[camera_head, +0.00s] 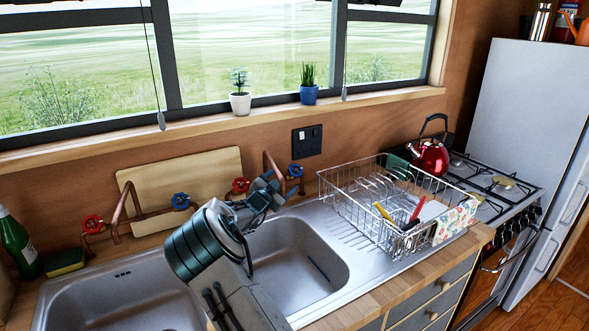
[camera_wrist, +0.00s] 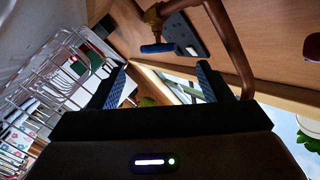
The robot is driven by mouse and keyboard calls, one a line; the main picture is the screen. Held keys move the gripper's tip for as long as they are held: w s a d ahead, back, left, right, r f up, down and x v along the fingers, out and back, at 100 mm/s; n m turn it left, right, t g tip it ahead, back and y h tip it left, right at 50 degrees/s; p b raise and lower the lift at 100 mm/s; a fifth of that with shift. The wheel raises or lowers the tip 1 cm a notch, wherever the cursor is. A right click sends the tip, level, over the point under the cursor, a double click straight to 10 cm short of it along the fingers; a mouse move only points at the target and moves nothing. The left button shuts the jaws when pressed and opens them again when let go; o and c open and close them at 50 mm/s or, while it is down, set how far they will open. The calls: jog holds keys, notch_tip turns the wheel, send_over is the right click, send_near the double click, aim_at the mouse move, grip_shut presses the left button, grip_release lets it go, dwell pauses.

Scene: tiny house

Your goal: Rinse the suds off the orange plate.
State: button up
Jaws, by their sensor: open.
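No orange plate and no suds are visible in either view. The double steel sink shows a left basin (camera_head: 125,300) and a right basin (camera_head: 300,262); my arm hides part of both. Copper taps stand behind it, with red valves (camera_head: 93,224) and (camera_head: 240,185) and blue valves (camera_head: 180,201) and (camera_head: 295,170). My gripper (camera_head: 268,188) is above the back of the right basin, close to the right tap. In the wrist view my gripper (camera_wrist: 160,78) is open and empty, with a blue valve (camera_wrist: 158,48) and copper pipe (camera_wrist: 232,50) beyond the fingers.
A wire dish rack (camera_head: 350,215) with glasses and utensils stands right of the sink. A wooden board (camera_head: 180,170) leans behind the taps. A green bottle (camera_head: 18,245) and sponge (camera_head: 65,262) are at left.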

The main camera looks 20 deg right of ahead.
aim_at(293, 172)
jog(key=p+x, duration=0.2)
jog(key=x, duration=0.7)
jog(key=shift+d+f, duration=0.1)
jog(key=shift+d, duration=0.1)
jog(key=c, duration=1)
